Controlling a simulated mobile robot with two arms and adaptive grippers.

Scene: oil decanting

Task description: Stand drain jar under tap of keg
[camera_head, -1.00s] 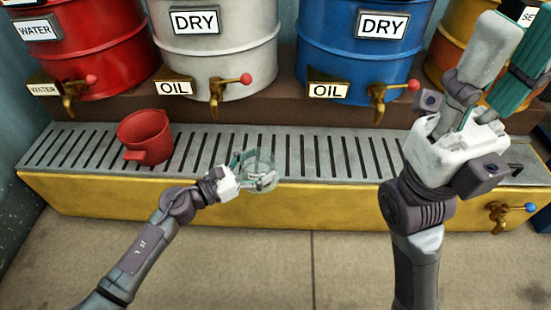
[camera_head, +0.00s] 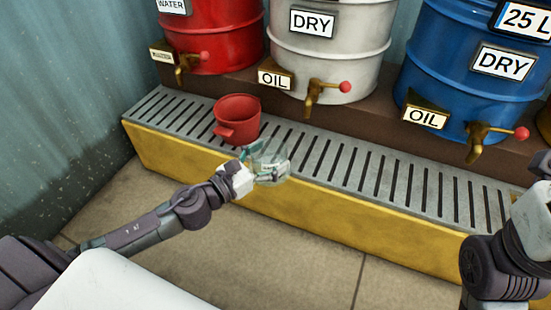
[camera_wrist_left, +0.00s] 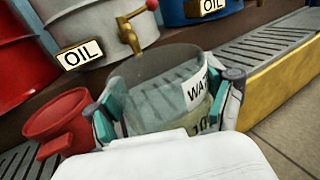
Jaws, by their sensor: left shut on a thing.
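A clear glass jar (camera_head: 268,163) is held by my left gripper (camera_head: 262,170) over the front edge of the drip grate. In the left wrist view the jar (camera_wrist_left: 165,95) stands roughly upright between the teal finger pads and carries a white label beginning "WA". The white keg (camera_head: 325,55), marked DRY and OIL, has a brass tap (camera_head: 312,92) with a red knob, behind and right of the jar. The blue keg (camera_head: 450,80) also has an OIL plate and a tap (camera_head: 478,140). The red keg (camera_head: 210,40) is marked WATER. My right fingers are outside the picture.
A red mug (camera_head: 237,112) stands on the grate (camera_head: 340,165), close behind and left of the jar. The grate has a yellow front (camera_head: 190,165).

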